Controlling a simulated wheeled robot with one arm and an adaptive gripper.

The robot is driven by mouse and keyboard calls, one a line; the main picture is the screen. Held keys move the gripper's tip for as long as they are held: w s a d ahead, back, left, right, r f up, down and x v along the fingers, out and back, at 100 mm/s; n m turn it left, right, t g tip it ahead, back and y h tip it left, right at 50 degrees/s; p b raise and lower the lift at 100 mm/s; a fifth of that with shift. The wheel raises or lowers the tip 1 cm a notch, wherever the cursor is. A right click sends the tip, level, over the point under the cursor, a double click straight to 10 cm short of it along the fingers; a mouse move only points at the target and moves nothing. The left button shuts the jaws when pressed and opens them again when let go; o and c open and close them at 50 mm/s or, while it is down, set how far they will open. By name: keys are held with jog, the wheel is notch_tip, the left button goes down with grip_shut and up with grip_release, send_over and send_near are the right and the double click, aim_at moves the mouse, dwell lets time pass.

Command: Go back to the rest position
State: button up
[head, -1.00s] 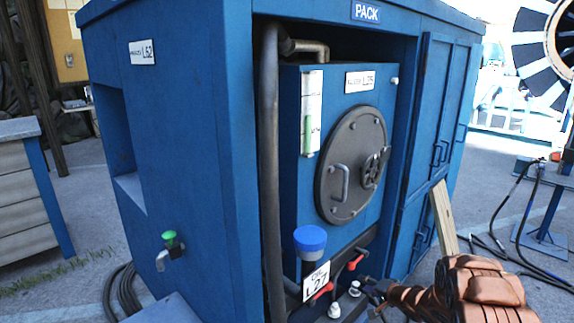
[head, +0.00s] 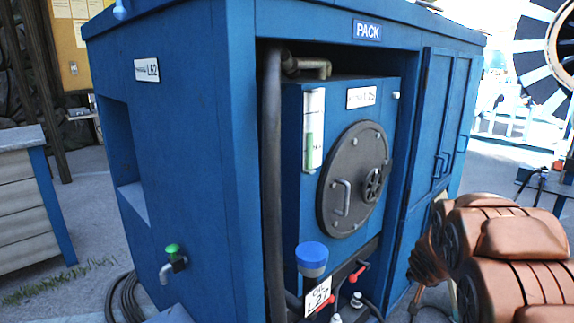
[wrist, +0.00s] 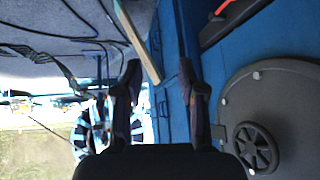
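My gripper (wrist: 162,80) shows in the wrist view with its two dark fingers apart and nothing between them. In the head view my orange-brown arm fills the lower right, and the gripper itself is hidden or out of frame. The blue PACK cabinet (head: 190,120) stands in the middle of the head view. In its open bay is a round grey hatch (head: 345,195) with a handwheel (head: 374,185). The hatch also shows at the right of the wrist view (wrist: 285,110).
Red-handled valves (head: 357,273) and a blue-capped pipe (head: 311,255) sit low in the bay. A wooden plank (wrist: 141,42) leans near the cabinet doors. A green-topped tap (head: 173,255) juts from the left side. A large reel (head: 540,60) stands at the back right. Hoses lie on the ground.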

jog(key=s+a+r+n+g+y+p, duration=0.1)
jog(key=s+a, duration=0.5)
jog(key=s, duration=0.8)
jog(key=s+a+r+n+g+y+p, duration=0.1)
jog(key=s+a+r+n+g, duration=0.2)
jog(key=s, duration=1.2)
jog(key=s+a+r+n+g+y+p, duration=0.1)
jog(key=s+a+r+n+g, duration=0.1)
jog(key=s+a+r+g, duration=0.3)
jog(key=s+a, duration=0.4)
jog(key=s, duration=0.5)
jog(key=shift+s+a, duration=0.25)
jog(key=shift+s, duration=0.15)
